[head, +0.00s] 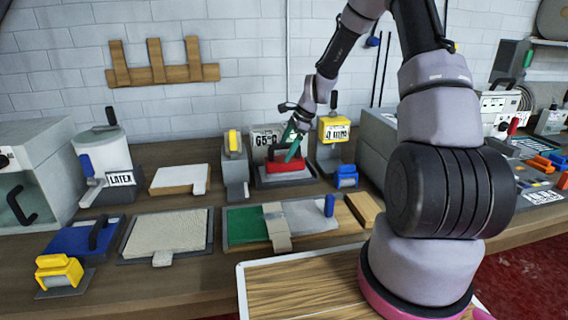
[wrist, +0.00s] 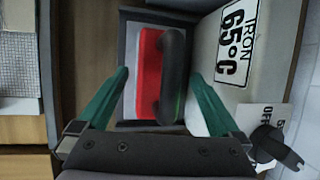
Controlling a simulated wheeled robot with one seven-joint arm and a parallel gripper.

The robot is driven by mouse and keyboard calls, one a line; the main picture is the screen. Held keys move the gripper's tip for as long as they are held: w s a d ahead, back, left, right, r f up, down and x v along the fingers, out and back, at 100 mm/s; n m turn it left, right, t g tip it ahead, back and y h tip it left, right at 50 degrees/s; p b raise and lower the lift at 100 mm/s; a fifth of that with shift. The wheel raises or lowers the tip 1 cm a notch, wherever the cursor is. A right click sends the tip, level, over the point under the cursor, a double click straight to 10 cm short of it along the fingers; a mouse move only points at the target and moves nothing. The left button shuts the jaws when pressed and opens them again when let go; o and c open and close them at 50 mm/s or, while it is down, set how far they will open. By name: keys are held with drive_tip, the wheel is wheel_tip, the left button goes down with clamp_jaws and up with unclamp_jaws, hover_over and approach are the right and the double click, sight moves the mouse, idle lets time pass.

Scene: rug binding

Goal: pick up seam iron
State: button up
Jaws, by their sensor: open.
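The seam iron (head: 289,165) has a red body and sits on a grey stand below a sign reading 65°C. In the wrist view the iron (wrist: 148,75) shows its red body and a dark handle (wrist: 173,77) running along it. My gripper (head: 295,146) is above the iron in the head view. In the wrist view its two green fingers (wrist: 160,85) are spread, one on each side of the iron, with gaps between them and it. The gripper is open and holds nothing. In the head view the fingers hide part of the iron's handle.
A grey-and-yellow device (head: 234,150) stands close left of the iron, and a yellow-topped unit (head: 333,132) close right. The iron's sign panel (wrist: 238,40) rises beside the right finger. Boards and a latex pot (head: 100,155) occupy the bench further left.

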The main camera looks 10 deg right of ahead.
sight(281, 159)
drive_tip(key=shift+x, duration=1.95)
drive_tip(key=shift+w+a+r, duration=0.1)
drive_tip(key=shift+r, duration=0.05)
clamp_jaws()
drive_tip(key=shift+r, duration=0.1)
wheel_tip(281, 159, up, 10)
drive_tip(key=shift+f, duration=0.1)
drive_tip(key=shift+c, duration=1.9)
unclamp_jaws()
clamp_jaws()
